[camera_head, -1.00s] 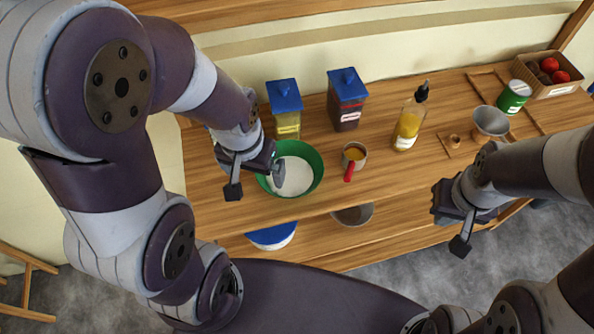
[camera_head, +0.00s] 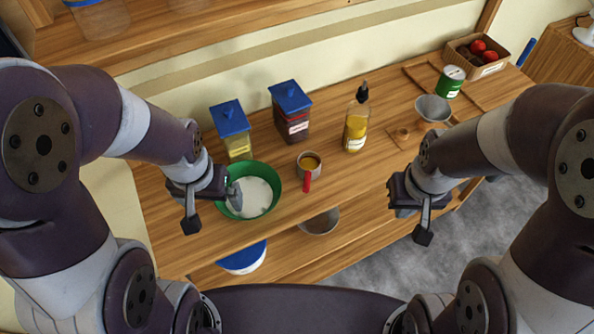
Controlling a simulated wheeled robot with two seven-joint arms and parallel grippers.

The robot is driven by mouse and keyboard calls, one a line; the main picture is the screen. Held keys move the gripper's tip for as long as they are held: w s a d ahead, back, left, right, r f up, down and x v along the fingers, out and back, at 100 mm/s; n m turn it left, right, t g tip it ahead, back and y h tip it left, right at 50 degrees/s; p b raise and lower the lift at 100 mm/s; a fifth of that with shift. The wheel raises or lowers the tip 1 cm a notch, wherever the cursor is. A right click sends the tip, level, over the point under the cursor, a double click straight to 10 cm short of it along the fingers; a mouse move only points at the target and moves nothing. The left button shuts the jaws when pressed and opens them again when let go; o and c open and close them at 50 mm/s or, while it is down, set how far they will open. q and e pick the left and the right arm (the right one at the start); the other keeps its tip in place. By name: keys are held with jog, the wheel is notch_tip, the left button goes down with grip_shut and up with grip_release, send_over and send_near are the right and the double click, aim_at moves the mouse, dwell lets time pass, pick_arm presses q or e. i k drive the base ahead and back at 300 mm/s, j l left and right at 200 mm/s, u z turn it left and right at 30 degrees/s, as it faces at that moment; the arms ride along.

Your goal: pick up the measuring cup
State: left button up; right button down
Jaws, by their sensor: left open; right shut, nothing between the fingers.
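The measuring cup (camera_head: 309,163) is a small metal cup with a red handle, holding something orange-yellow. It stands upright on the wooden counter, right of the green bowl, its handle pointing toward me. My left gripper (camera_head: 212,208) is open at the left side of the green bowl (camera_head: 276,184). One finger hangs over the bowl's rim and the other is outside it; I cannot tell if they touch it. My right gripper (camera_head: 412,218) is shut and empty, off the counter's front edge, to the right of the cup and nearer me.
Two blue-lidded containers (camera_head: 231,130) (camera_head: 291,112) and a bottle (camera_head: 356,125) stand behind the cup. A metal funnel or bowl (camera_head: 432,108), a green can (camera_head: 450,82) and a crate (camera_head: 490,68) are further right. A metal bowl (camera_head: 320,223) sits on the lower shelf.

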aim_at(309, 162)
jog(key=i+l+u, duration=0.1)
jog(key=u, duration=0.35)
jog(key=l+u, duration=0.35)
jog(key=u, duration=0.15)
